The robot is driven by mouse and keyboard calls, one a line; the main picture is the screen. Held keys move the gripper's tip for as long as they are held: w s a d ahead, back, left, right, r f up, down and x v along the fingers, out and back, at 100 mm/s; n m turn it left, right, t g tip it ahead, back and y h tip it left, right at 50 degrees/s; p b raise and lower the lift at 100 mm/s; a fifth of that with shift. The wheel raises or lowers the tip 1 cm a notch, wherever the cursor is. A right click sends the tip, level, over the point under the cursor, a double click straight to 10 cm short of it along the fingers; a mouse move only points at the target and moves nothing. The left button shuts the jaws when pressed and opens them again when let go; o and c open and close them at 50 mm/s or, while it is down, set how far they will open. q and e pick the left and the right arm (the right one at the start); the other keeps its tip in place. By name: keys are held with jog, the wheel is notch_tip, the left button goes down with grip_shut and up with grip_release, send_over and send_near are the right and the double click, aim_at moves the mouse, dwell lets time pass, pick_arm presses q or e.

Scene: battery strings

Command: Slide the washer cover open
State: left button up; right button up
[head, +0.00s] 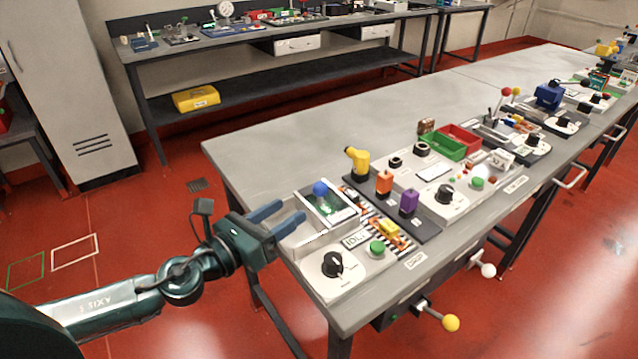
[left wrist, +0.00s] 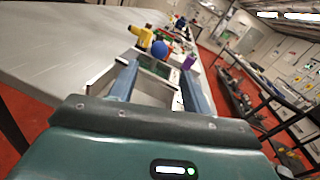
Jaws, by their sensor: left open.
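A cover with a dark green, see-through-looking panel (head: 334,208) lies in a pale frame at the near left end of the bench. A blue ball knob (head: 320,188) stands on its far-left part; I take this to be the washer cover. My left gripper (head: 293,210) is open and empty, just left of the cover, its blue fingers pointing at it. In the left wrist view the fingers (left wrist: 160,70) are apart, with the blue knob (left wrist: 159,49) beyond their tips and a pale-walled box between them. Contact cannot be told. My right gripper is out of view.
A white panel with a black dial (head: 332,264) and a green button (head: 377,248) is nearest. Yellow, orange (head: 384,182) and purple (head: 409,202) pieces stand on a dark strip to the right. The bench top (head: 265,150) behind is bare.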

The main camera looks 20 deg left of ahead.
aim_at(314, 193)
pick_arm(q)
jog(key=p+x, duration=0.2)
jog(key=x, duration=0.8)
jog(key=shift+c, duration=0.6)
grip_shut()
jog(key=shift+a, duration=0.1)
